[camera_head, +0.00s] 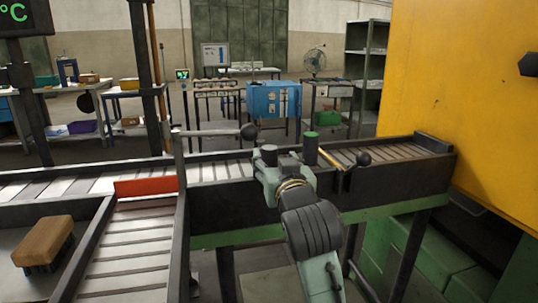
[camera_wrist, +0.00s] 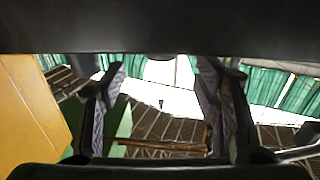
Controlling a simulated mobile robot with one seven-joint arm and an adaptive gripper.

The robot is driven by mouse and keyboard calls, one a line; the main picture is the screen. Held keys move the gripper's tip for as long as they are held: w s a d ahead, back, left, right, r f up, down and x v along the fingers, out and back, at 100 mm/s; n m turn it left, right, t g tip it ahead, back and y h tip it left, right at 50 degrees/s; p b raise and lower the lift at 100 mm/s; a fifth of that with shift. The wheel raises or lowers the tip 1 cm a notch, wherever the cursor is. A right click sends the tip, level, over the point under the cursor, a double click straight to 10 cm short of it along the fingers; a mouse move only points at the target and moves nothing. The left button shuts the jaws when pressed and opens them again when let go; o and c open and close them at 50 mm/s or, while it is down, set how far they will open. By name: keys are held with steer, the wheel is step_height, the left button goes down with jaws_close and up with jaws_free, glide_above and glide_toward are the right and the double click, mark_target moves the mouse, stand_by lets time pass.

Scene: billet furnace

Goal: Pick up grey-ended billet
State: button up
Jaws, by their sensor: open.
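In the head view a short dark cylinder with a grey top (camera_head: 269,151) shows at the roller conveyor, at the left of my gripper. It may be the grey-ended billet, but I cannot tell it surely from a part of my arm. A dark cylinder with a green end (camera_head: 310,147) stands upright to its right. My gripper (camera_head: 289,162) is over the conveyor between them, its fingers mostly hidden by my wrist. In the wrist view my gripper (camera_wrist: 161,78) is open, with no billet clearly visible between its fingers.
The roller conveyor (camera_head: 228,169) has raised dark side rails. Ball-ended levers (camera_head: 249,131) stick out over it. A yellow furnace wall (camera_head: 460,90) closes off the right. A brown block (camera_head: 43,241) lies at the lower left. A red bar (camera_head: 146,186) crosses the rollers.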

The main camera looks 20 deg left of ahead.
mark_target(270, 147)
steer(key=p+x, duration=0.2)
steer(key=x, duration=0.4)
steer(key=shift+a+r, duration=0.15)
steer(key=shift+r, duration=0.05)
steer(key=shift+w+a+f, duration=0.1)
steer(key=shift+w+a, duration=0.15)
steer(key=shift+w, duration=0.2)
steer(key=shift+c, duration=0.5)
jaws_close()
